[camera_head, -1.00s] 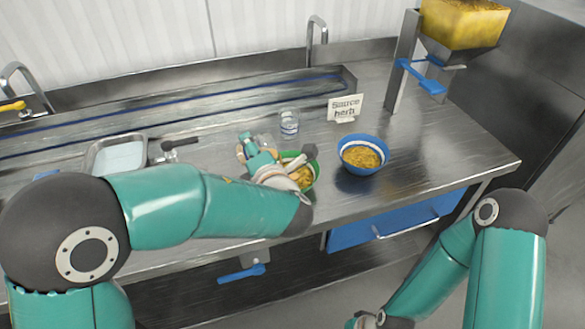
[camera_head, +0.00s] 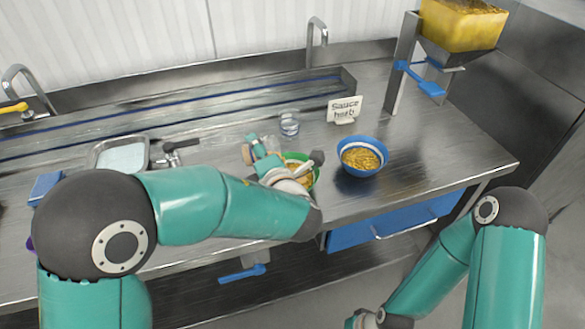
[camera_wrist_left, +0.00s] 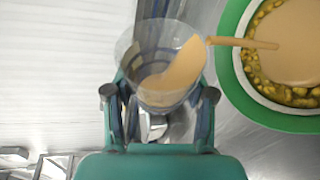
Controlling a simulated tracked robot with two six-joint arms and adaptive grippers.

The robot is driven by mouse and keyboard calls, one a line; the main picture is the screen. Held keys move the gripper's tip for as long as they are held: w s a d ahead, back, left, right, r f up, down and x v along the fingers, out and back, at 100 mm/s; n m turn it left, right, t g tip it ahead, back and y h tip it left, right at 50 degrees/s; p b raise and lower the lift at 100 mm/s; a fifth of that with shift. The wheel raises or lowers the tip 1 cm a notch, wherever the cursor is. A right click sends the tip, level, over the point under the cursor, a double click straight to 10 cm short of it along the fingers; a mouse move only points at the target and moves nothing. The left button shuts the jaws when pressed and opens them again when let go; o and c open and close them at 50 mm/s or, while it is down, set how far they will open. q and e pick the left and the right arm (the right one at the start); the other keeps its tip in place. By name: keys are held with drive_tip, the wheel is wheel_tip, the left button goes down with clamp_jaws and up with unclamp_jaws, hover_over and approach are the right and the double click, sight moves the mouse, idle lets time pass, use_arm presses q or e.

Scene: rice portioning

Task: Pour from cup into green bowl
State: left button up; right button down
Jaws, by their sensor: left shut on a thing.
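My left gripper (camera_wrist_left: 160,105) is shut on a clear cup (camera_wrist_left: 150,65) holding tan sauce. The cup is tilted, and a thin tan stream runs from its rim toward the green bowl (camera_wrist_left: 232,85). In the bowl, a tan pool of sauce lies on yellow grains. In the head view my left gripper (camera_head: 285,165) is at the green bowl (camera_head: 316,176) and covers part of it; the held cup is hard to make out there. My right gripper (camera_head: 365,318) is low at the bottom edge, partly cut off, away from the counter.
A blue bowl (camera_head: 379,168) of yellow grains stands right of the green bowl. Another clear cup (camera_head: 289,128) and a "Sauce herb" sign (camera_head: 344,110) stand behind. A metal tray (camera_head: 95,156) is at left, a yellow hopper (camera_head: 462,25) at back right. The right counter end is clear.

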use_arm(q)
drive_tip(key=shift+d+r+m+p, duration=0.25)
drive_tip(key=shift+d+m+p, duration=0.15)
drive_tip(key=shift+d+p, duration=0.15)
drive_tip(key=shift+d+f+m+t+y+p, duration=0.1)
drive_tip(key=shift+f+m+t+y+p, duration=0.25)
drive_tip(key=shift+f+m+y, duration=0.2)
idle(0.9)
drive_tip(key=shift+r+m+p, duration=0.2)
drive_tip(key=shift+m+p, duration=0.05)
drive_tip(key=shift+p, duration=0.1)
